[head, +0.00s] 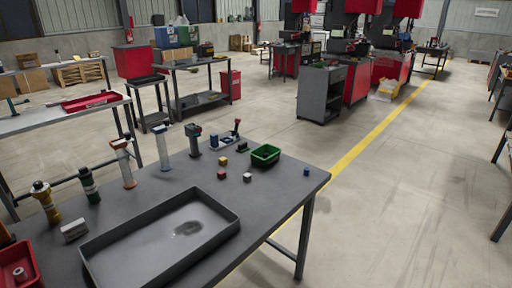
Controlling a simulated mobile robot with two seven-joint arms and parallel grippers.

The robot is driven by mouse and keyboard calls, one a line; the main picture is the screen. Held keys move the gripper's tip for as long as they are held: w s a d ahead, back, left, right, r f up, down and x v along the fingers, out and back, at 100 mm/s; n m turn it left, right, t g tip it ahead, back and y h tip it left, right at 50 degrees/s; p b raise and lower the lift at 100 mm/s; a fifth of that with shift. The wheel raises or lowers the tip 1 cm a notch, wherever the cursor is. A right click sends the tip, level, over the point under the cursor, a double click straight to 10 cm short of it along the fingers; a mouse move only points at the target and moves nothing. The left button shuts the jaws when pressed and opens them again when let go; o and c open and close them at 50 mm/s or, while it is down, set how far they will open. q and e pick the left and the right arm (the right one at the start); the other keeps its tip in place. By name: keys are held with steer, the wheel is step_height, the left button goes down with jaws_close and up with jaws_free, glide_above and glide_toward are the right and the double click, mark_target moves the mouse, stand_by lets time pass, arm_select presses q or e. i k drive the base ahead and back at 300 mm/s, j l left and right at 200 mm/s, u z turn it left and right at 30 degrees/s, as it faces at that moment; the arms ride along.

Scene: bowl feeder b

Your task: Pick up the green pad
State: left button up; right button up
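I see no clearly separate green pad in the head view. A dark green upright cylinder (89,186) stands further left. Neither of my grippers shows in this view, so nothing is seen held or touched.
The grey table (285,196) bears a large shallow tray (98,276) at the front, with a dark patch inside. Several small cubes lie beside the green bin. A red bin (21,270) sits at the left corner. More upright posts line the back edge.

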mark_target(242, 147)
steer(key=i+l+z, duration=0.15)
steer(key=z, duration=1.1)
steer(key=i+z, duration=0.1)
steer(key=i, duration=2.7)
steer(key=i+u, duration=0.4)
steer(key=i, duration=0.2)
steer(key=i+l+u, duration=0.2)
steer(key=i+u, duration=0.15)
steer(key=i, duration=0.25)
steer(key=i+j+u, duration=0.1)
steer(key=i+u, duration=0.5)
steer(key=u, duration=0.2)
steer(key=i+u, duration=0.4)
steer(key=i+j+u, duration=0.1)
steer(key=i+u, duration=0.2)
steer(key=i, duration=0.25)
steer(key=i+u, duration=0.35)
steer(key=i, duration=0.25)
steer(key=i+u, duration=0.3)
steer(key=u, duration=0.2)
steer(key=i+l+u, duration=0.2)
steer(key=u, duration=1.85)
